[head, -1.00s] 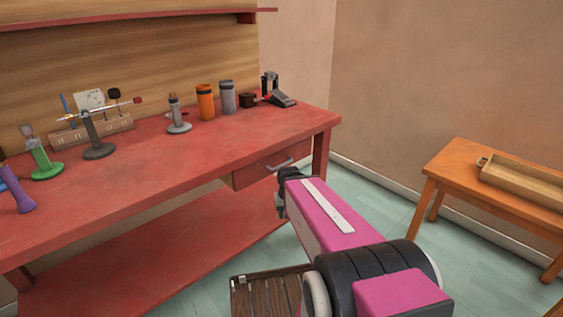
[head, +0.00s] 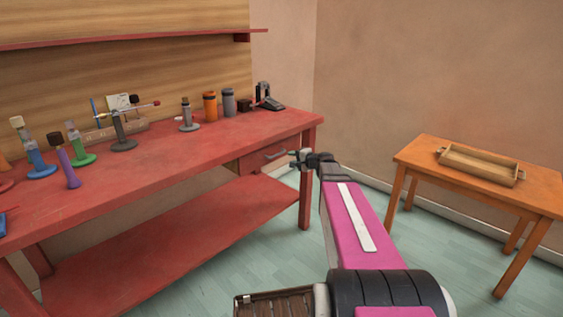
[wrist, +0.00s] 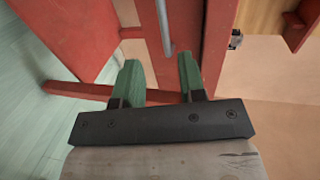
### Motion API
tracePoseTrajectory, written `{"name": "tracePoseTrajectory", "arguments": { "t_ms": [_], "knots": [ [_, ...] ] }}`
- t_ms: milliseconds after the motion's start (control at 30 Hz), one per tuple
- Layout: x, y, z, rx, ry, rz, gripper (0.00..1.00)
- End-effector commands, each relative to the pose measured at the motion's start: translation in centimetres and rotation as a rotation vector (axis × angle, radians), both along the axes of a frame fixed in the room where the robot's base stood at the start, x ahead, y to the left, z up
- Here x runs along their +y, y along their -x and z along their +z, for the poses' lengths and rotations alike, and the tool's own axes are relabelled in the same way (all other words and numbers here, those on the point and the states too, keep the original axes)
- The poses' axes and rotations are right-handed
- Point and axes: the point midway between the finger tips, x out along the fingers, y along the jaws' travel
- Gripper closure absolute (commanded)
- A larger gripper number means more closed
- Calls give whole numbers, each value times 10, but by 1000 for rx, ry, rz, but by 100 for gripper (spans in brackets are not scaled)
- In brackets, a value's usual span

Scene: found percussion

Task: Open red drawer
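The red drawer (head: 262,159) sits under the right end of the red workbench and looks shut. Its grey bar handle (head: 276,154) is on the front face. The handle also shows at the top of the wrist view (wrist: 165,28), upright in that picture and lined up with the gap between my fingers. My gripper (head: 294,158) is just right of the handle in the head view. In the wrist view its green fingers (wrist: 158,65) are apart with nothing between them. The handle appears beyond the fingertips; contact is not visible.
The red workbench (head: 150,165) carries bottles and stands, including an orange canister (head: 210,106) and a grey canister (head: 228,102). A bench leg (head: 305,190) stands near my gripper. An orange table (head: 530,190) with a wooden tray (head: 482,165) stands right. Floor between them is clear.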

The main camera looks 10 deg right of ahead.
Motion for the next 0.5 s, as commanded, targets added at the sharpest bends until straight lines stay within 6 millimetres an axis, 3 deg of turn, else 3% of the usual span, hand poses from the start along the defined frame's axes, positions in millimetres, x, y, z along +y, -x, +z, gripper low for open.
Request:
{"name": "tracePoseTrajectory", "arguments": {
  "t_ms": [167,500],
  "knots": [
    [-1,-12,3,-10,-25,-17,63],
    [32,-56,-9,-9,-23,-13,63]
  ]
}}
